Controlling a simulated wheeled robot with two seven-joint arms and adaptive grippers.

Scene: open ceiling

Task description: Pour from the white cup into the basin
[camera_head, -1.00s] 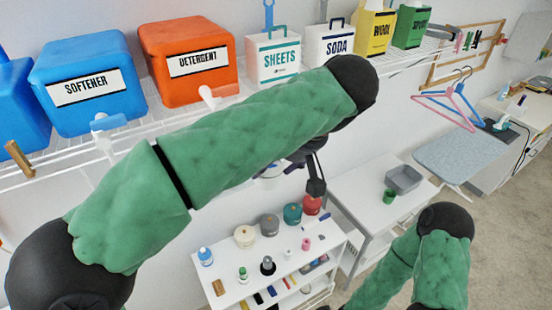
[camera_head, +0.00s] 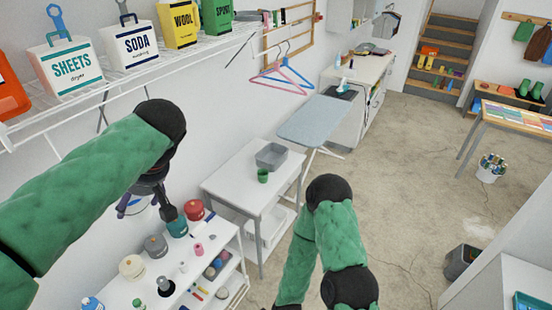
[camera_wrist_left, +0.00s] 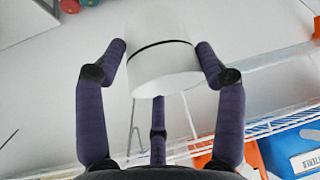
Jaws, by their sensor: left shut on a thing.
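The white cup (camera_wrist_left: 165,45), with a black band, is between the fingers of my left gripper (camera_wrist_left: 160,58) in the left wrist view. The gripper is shut on it. In the head view my left gripper (camera_head: 145,200) hangs below the wire shelf, left of the white table, with the cup mostly hidden behind it. The basin (camera_head: 271,156) is a grey rectangular tub on the white table, to the right of the gripper and apart from it. Its inside looks empty. My right arm shows at the lower middle, but its gripper is out of view.
A green cup (camera_head: 263,176) stands just in front of the basin on the white table (camera_head: 228,188). A low shelf unit (camera_head: 208,262) with jars and bottles is below my left gripper. An ironing board (camera_head: 315,120) is behind the basin. Boxes line the wire shelf (camera_head: 85,105) above.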

